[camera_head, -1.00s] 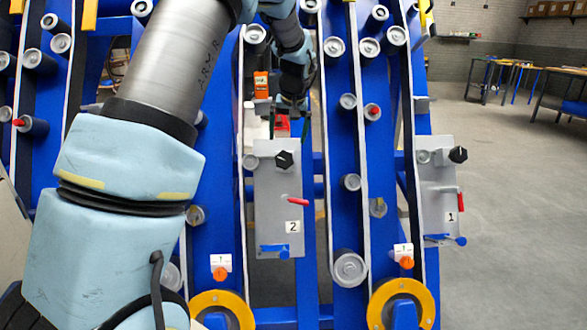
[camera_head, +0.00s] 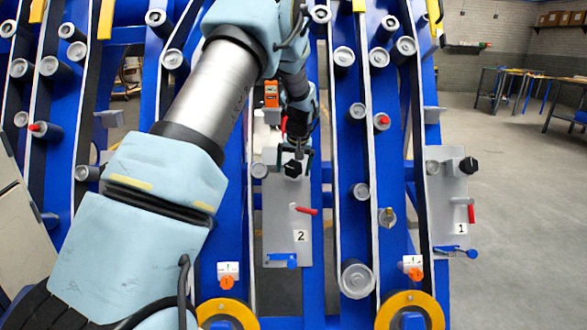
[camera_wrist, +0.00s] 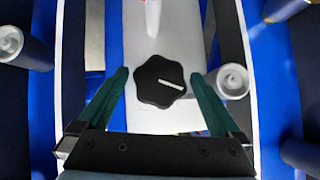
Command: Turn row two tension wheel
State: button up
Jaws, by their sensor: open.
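The row two panel (camera_head: 284,215), marked "2", is a grey plate between blue rails in the head view. A black lobed wheel (camera_head: 293,169) with a white pointer line sits at its top; it also shows in the wrist view (camera_wrist: 161,92). My gripper (camera_head: 295,153) is at this wheel. In the wrist view my gripper (camera_wrist: 159,75) is open, with one green finger on each side of the wheel and gaps between. The wheel's pointer slants slightly down to the right there. A red lever (camera_head: 306,210) and a blue handle (camera_head: 283,260) are lower on the panel.
Grey rollers and belts flank the panel; one roller (camera_wrist: 231,82) is close to my right finger in the wrist view. Panel "1" (camera_head: 447,205) stands to the right with a similar black wheel (camera_head: 468,165). Open floor (camera_head: 530,200) lies at right.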

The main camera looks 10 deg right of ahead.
jog(key=shift+c, duration=0.2)
jog(key=c, duration=1.3)
jog(key=shift+d+m, duration=0.1)
jog(key=shift+m, duration=0.2)
jog(key=m+t+y, duration=0.1)
jog(key=m+y, duration=0.1)
jog(key=shift+s+d+m+y, duration=0.1)
jog(key=shift+m+y, duration=0.2)
jog(key=m+t+y, duration=0.1)
jog(key=m+y, duration=0.1)
jog(key=m, duration=0.1)
jog(key=shift+f+t, duration=0.1)
jog(key=shift+t, duration=0.3)
jog(key=shift+m+t+y+b, duration=0.4)
jog(key=shift+m+t+b, duration=0.2)
jog(key=shift+m, duration=0.3)
